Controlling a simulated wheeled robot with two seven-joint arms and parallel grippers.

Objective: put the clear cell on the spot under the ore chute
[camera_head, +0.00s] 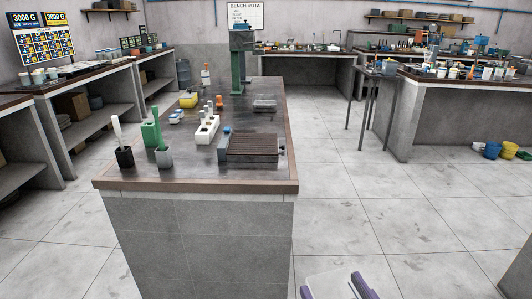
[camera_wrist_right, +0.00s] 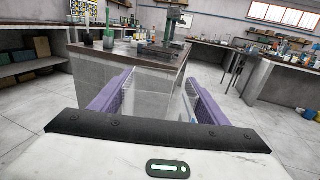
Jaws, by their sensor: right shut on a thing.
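My right gripper (camera_head: 334,291) shows at the bottom of the head view, off the bench's near right corner and over the floor. Its purple fingers are shut on the clear cell (camera_head: 332,282), a see-through box. In the right wrist view the clear cell (camera_wrist_right: 150,95) stands between the two fingers, in front of the bench. A tall green stand (camera_head: 238,70) with a grey head rises at the bench's far end. I cannot tell whether it carries the ore chute, and the spot under the chute cannot be made out. My left gripper is not in view.
The dark-topped bench (camera_head: 190,181) holds a ribbed grey block (camera_head: 253,147), a white rack (camera_head: 207,131), a green block (camera_head: 151,135), brush cups and a yellow box (camera_head: 188,100). Side benches line the walls. The floor (camera_head: 345,200) right of the bench is clear.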

